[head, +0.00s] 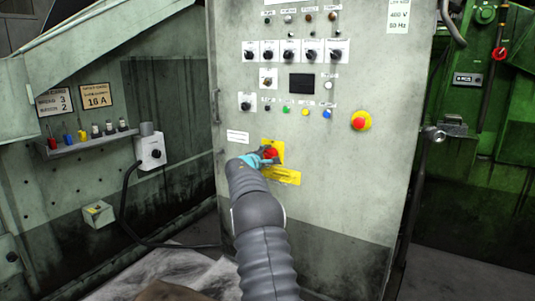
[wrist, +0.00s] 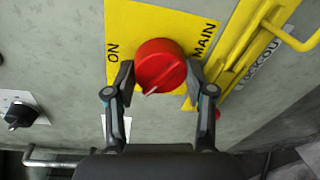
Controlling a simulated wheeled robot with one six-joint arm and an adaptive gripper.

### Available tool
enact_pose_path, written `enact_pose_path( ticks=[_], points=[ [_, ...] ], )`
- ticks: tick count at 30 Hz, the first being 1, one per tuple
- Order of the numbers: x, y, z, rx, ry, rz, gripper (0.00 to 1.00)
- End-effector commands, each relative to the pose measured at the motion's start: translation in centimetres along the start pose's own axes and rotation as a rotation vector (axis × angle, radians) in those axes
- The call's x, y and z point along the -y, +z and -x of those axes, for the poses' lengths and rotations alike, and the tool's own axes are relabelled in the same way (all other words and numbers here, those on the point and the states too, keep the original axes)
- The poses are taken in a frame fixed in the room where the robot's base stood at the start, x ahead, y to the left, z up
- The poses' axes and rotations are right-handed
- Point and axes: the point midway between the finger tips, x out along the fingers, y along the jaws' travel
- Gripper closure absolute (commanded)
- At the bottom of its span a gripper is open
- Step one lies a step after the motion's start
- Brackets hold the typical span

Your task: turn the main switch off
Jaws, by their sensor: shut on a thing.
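The main switch is a red round knob (wrist: 160,66) on a yellow plate (wrist: 130,20) lettered ON and MAIN. It also shows in the head view as a red knob (head: 271,152) low on the grey cabinet front. A pale pointer mark shows at the knob's lower edge in the wrist view, slightly left of centre; the ON lettering is to the left of the knob. My gripper (wrist: 158,78) has one finger on each side of the knob and is shut on it. In the head view my gripper (head: 261,158) partly covers the plate.
The grey cabinet (head: 345,195) carries several small knobs and lamps above. A yellow hasp (wrist: 235,60) stands out beside the plate. A black knob (wrist: 20,115) is at left in the wrist view.

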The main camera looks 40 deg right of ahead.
Motion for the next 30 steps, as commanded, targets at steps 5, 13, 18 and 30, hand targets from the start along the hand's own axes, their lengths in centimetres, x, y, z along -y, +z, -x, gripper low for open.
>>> enact_pose_path(
  ticks=[5,13,18,30],
  points=[
    [-0.35,0.08,0.01,0.012,-0.011,0.160,0.81],
    [-0.16,0.03,-0.03,0.027,-0.027,0.364,0.81],
    [-0.09,0.05,-0.03,0.034,-0.033,0.451,0.81],
    [0.11,-0.01,-0.05,0.039,-0.038,0.529,0.81]
  ],
)
